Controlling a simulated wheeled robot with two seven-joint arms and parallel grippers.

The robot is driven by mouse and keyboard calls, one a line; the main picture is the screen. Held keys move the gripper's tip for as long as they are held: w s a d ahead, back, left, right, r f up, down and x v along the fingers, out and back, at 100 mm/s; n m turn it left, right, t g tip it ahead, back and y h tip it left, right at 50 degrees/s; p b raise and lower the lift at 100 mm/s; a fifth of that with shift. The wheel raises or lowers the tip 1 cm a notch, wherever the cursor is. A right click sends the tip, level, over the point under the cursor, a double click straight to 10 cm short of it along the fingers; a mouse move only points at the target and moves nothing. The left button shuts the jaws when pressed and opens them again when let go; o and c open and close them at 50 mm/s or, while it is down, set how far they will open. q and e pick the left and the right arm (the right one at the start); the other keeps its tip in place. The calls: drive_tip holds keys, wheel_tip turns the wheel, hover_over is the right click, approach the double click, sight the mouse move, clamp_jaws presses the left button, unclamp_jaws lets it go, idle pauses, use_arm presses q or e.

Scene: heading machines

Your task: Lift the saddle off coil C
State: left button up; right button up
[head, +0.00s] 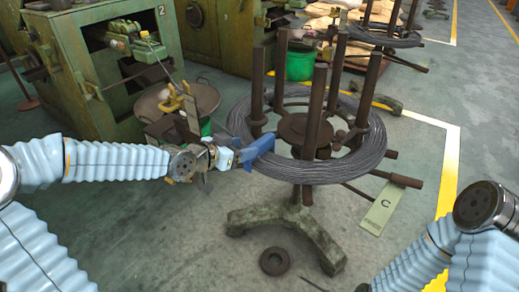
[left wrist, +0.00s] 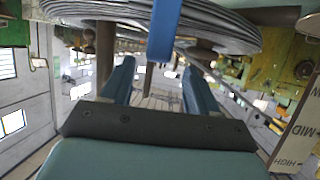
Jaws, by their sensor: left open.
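Coil C (head: 345,172) is a ring of grey wire around the posts of a rusty stand, with a tag marked C (head: 381,208) beside it. The blue saddle (head: 262,145) sits over the coil's left side. In the left wrist view the saddle (left wrist: 164,30) is a blue strip hanging down across the coil (left wrist: 230,30). My left gripper (head: 240,157) is at the coil's left edge, close to the saddle. Its two blue fingers (left wrist: 160,80) are apart, with the strip's lower end between or just beyond them; contact cannot be told. My right gripper is out of view.
A green machine (head: 105,60) and a round pan (head: 190,100) stand behind my left arm. A green bucket (head: 300,62) and another coil (head: 385,38) are farther back. The stand's foot (head: 290,225) and a dark ring (head: 275,261) are on the floor. Open floor lies in front.

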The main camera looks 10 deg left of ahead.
sight(254, 145)
use_arm(q)
drive_tip(key=shift+w+d+f, duration=0.15)
drive_tip(key=shift+w+d, duration=0.1)
drive_tip(key=shift+w, duration=0.05)
drive_tip(key=shift+w+d+f+b, duration=0.3)
drive_tip(key=shift+w+b, duration=0.05)
drive_tip(key=shift+b, duration=0.1)
drive_tip(key=b+x, duration=0.1)
drive_tip(key=x, duration=0.2)
drive_tip(key=shift+d+r, duration=0.1)
drive_tip(key=shift+d, duration=0.05)
drive_tip(key=shift+w+d, duration=0.2)
drive_tip(key=shift+w, duration=0.25)
clamp_jaws()
